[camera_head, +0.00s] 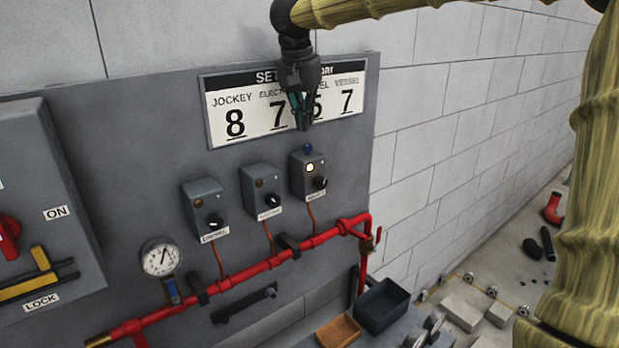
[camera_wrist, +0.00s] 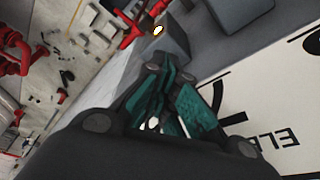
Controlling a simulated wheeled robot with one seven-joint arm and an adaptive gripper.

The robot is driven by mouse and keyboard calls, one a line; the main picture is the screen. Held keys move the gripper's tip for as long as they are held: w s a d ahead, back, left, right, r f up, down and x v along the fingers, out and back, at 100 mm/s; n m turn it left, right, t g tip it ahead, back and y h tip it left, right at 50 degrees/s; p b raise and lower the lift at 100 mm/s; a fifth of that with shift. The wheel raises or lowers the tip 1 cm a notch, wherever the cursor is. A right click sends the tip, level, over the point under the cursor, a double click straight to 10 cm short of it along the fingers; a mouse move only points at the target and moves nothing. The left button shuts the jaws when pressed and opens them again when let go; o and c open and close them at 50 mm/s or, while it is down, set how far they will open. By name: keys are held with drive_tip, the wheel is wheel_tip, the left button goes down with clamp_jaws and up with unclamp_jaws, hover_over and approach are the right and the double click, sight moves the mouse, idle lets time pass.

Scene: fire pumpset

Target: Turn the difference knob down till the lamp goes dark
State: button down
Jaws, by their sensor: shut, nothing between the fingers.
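Three small grey switch boxes hang on the panel, each with a lamp and a black front knob. The right box (camera_head: 305,176) has its lamp (camera_head: 310,168) lit whitish, a black knob (camera_head: 319,182) and a small blue knob (camera_head: 307,149) on top. Which knob is the difference knob I cannot tell. The lamps on the left box (camera_head: 204,203) and middle box (camera_head: 260,188) look dull. My gripper (camera_head: 303,125) is shut and empty, pointing down above the right box, apart from it. In the wrist view the lit lamp (camera_wrist: 158,30) shows beyond the teal fingers (camera_wrist: 178,88).
A number sign (camera_head: 228,107) is behind my gripper. A red pipe (camera_head: 265,267) runs below the boxes, with a gauge (camera_head: 160,258) at left. A dark bin (camera_head: 384,306) and a brown tray (camera_head: 338,331) stand below. A switch cabinet (camera_head: 45,180) is at far left.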

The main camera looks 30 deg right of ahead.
sight(305, 159)
drive_tip(key=w+f, duration=0.1)
drive_tip(key=w+f+b, duration=0.1)
drive_tip(key=f, duration=0.1)
drive_tip(key=shift+w+f, duration=0.25)
drive_tip(key=shift+w, duration=0.05)
drive_tip(key=shift+w+f+b, duration=0.1)
drive_tip(key=shift+f+b, duration=0.25)
drive_tip(key=shift+b, duration=0.35)
drive_tip(key=shift+s+f, duration=0.1)
drive_tip(key=shift+s, duration=0.65)
drive_tip(key=shift+x, duration=0.9)
drive_tip(key=shift+w+a+f, duration=0.15)
drive_tip(key=shift+w+f, duration=0.1)
drive_tip(key=shift+f, duration=0.1)
drive_tip(key=shift+s+f, duration=0.1)
drive_tip(key=shift+s, duration=0.2)
drive_tip(key=shift+f+p, duration=0.1)
drive_tip(key=shift+p, duration=3.85)
drive_tip(key=shift+s+a+f, duration=0.1)
drive_tip(key=shift+s+f, duration=0.05)
drive_tip(key=shift+s, duration=0.2)
